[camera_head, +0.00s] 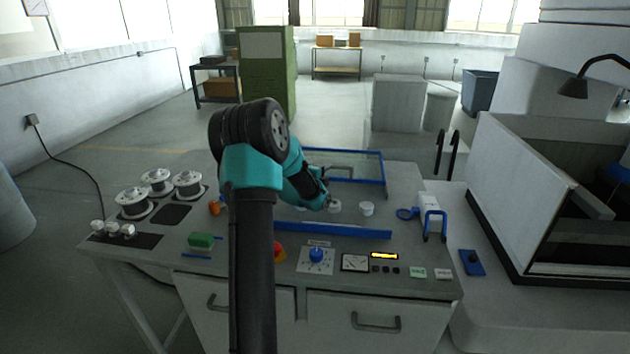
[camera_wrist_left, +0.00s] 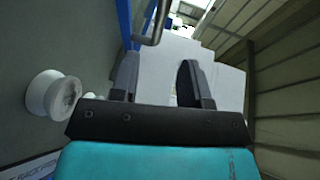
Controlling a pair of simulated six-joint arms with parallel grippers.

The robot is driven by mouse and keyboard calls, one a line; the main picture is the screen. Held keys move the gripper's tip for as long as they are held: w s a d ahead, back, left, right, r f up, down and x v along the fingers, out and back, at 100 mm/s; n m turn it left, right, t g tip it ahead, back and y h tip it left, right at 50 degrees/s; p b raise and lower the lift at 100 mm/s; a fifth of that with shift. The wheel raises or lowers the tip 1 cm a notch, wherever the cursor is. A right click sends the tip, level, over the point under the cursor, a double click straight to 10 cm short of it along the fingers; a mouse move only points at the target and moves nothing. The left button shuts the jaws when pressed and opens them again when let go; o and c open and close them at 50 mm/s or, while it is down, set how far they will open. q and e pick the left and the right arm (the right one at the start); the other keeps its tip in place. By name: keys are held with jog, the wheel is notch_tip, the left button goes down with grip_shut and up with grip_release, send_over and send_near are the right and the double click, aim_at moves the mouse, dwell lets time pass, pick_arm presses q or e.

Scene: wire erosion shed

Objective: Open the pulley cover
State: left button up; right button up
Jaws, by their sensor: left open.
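The pulley cover (camera_head: 385,168) shows in the head view as a clear panel in a blue frame, behind the white pulleys on the bench. Its grey bar handle (camera_head: 342,167) lies within the frame; my arm hides the left part. I cannot tell its exact tilt. My left gripper (camera_head: 326,196) is near the right-hand pulleys (camera_head: 367,208), in front of the cover. In the left wrist view its fingers (camera_wrist_left: 157,78) are apart and empty. The bent handle (camera_wrist_left: 155,24) shows just beyond them, beside a blue frame edge (camera_wrist_left: 124,20). My right gripper is out of view.
A blue rail (camera_head: 350,231) runs in front of the pulleys. Wire spools (camera_head: 135,203) stand at the left. A control row with a blue knob (camera_head: 316,255) lies along the front. A blue clamp-like frame (camera_head: 433,217) stands to the right, near a white machine (camera_head: 500,170).

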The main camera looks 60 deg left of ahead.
pick_arm(q)
jog(key=v, duration=0.6)
jog(key=shift+w, duration=0.1)
